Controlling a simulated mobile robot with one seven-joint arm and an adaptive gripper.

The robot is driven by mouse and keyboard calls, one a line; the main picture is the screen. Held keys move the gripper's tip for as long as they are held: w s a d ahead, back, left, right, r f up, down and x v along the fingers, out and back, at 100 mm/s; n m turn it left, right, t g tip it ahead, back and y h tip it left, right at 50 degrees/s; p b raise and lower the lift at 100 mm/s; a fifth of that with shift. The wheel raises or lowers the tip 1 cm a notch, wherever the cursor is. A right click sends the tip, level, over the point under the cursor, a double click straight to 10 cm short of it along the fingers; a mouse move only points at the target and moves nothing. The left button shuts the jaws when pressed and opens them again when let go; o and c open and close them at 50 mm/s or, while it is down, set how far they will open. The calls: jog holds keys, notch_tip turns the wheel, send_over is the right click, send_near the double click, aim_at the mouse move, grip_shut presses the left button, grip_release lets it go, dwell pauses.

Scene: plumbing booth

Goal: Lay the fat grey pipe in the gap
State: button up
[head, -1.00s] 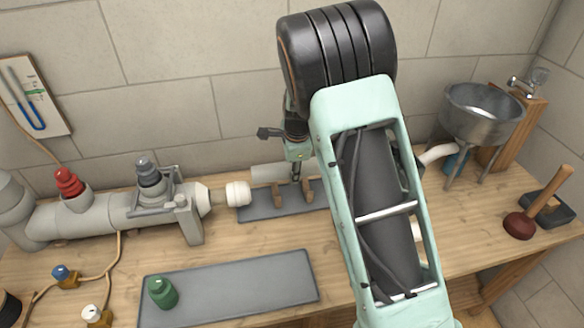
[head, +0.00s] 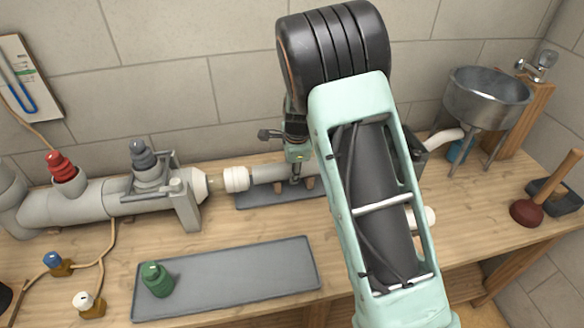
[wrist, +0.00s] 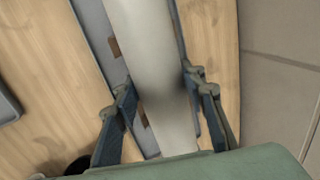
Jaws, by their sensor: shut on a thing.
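The fat grey pipe (head: 272,174) lies level, with its left end close to the white collar (head: 236,179) on the left pipe run; I cannot tell whether they touch. My gripper (head: 297,180) is shut on this pipe, with a finger on each side of it. In the wrist view the pipe (wrist: 143,50) passes between the fingers (wrist: 160,92). Brown supports (head: 309,184) show under the pipe, on a grey mat (head: 262,198); I cannot tell whether the pipe rests on them. My arm hides the pipe's right end and that side of the gap.
At left, a grey pipe assembly (head: 90,203) carries a red valve (head: 61,166) and a dark grey one (head: 143,154). A green bottle-like piece (head: 157,280) stands on the front mat (head: 235,280). A white bent pipe (head: 445,138), metal basin (head: 488,100) and plunger (head: 528,211) are at right.

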jog(key=o, duration=1.3)
jog(key=v, duration=1.2)
jog(key=shift+d, duration=0.1)
